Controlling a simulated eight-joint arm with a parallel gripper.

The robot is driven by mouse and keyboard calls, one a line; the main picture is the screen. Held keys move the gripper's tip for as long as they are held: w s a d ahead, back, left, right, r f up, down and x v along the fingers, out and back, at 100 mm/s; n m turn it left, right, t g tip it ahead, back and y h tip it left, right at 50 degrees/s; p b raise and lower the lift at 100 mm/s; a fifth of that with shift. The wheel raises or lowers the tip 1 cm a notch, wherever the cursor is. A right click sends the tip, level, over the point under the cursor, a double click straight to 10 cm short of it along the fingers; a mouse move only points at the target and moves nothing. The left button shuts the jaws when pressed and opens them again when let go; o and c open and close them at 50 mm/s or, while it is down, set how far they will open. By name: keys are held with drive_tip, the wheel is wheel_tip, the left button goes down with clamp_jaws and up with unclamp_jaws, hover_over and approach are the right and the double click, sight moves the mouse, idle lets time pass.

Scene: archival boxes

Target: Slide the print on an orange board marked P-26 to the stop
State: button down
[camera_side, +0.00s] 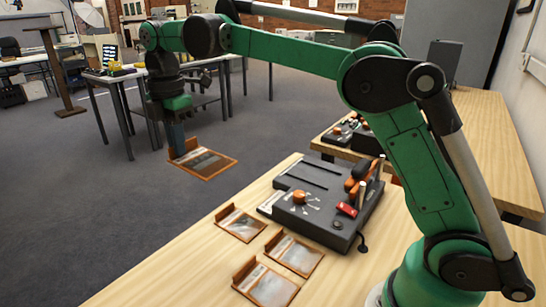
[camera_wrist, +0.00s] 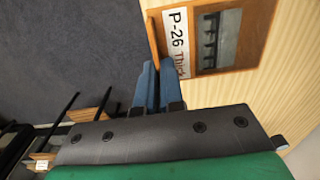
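The orange board marked P-26 (camera_wrist: 152,35) has a raised lip, a white label and a dark grey print (camera_wrist: 218,38). In the side view the board (camera_side: 212,175) appears held up in the air, with floor behind it, beyond the table edge. My gripper (camera_wrist: 157,66) has its blue fingers close together at the board's lip, apparently shut on it. In the side view my gripper (camera_side: 178,150) comes down from above onto the lip. A dark grey device (camera_side: 325,200) with an orange knob stands on the table. I cannot make out the stop.
Three similar orange boards lie on the wooden table: one (camera_side: 240,223) left of the device, one (camera_side: 293,254) in front and one (camera_side: 265,286) nearest. A second table (camera_side: 485,130) with other equipment stands behind. The table's left edge drops to grey floor.

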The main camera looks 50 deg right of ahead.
drive_tip(key=d+f, duration=0.2)
drive_tip(key=d, duration=0.6)
drive_tip(key=d+f, duration=0.3)
drive_tip(key=d, duration=0.5)
hover_over(302, 173)
wheel_tip(302, 173, down, 6)
drive_tip(key=shift+r, duration=0.1)
drive_tip(key=shift+f, duration=1.1)
drive_tip(key=shift+f, duration=1.15)
drive_tip(key=shift+f, duration=0.1)
drive_tip(key=shift+f, duration=0.35)
